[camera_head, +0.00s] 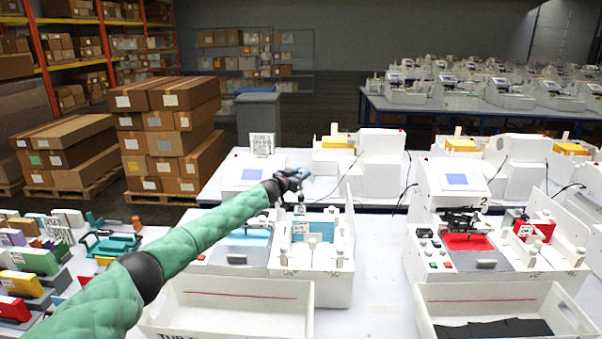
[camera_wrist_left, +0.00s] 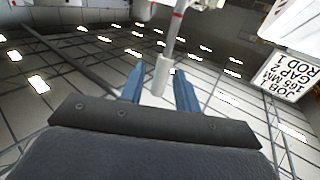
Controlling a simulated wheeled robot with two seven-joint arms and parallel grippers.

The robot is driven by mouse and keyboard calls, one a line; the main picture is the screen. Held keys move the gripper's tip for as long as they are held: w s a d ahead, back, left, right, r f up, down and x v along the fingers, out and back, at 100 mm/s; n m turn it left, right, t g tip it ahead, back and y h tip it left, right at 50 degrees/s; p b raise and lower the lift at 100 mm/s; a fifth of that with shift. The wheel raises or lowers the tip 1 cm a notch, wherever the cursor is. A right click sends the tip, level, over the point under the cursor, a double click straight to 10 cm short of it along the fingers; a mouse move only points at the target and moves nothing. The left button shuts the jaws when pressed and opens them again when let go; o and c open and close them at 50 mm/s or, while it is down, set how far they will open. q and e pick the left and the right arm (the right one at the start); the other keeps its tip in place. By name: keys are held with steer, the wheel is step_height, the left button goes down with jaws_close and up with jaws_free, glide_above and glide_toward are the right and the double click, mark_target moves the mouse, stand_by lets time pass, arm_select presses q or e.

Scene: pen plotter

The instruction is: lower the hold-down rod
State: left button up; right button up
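In the left wrist view a slim rod (camera_wrist_left: 174,34) with a red band ends in a pale grey cylindrical tip (camera_wrist_left: 162,77). The two blue fingers of my left gripper (camera_wrist_left: 160,90) stand apart, one on each side of this tip. A gap shows beside each finger; I cannot tell how deep the tip sits between them. In the head view my left gripper (camera_head: 296,181) is above the left plotter (camera_head: 247,256), which has blue parts. The rod is too small to make out there. My right gripper is not in view.
A second plotter (camera_head: 462,262) with red parts stands to the right. White bins (camera_head: 240,288) sit in front of both. Colored blocks (camera_head: 28,259) lie at the left. A job card (camera_wrist_left: 290,75) hangs close on the right in the wrist view, reading ROD 1.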

arm_select(q)
steer(key=shift+w+d, duration=0.1)
steer(key=c, duration=0.6)
jaws_close()
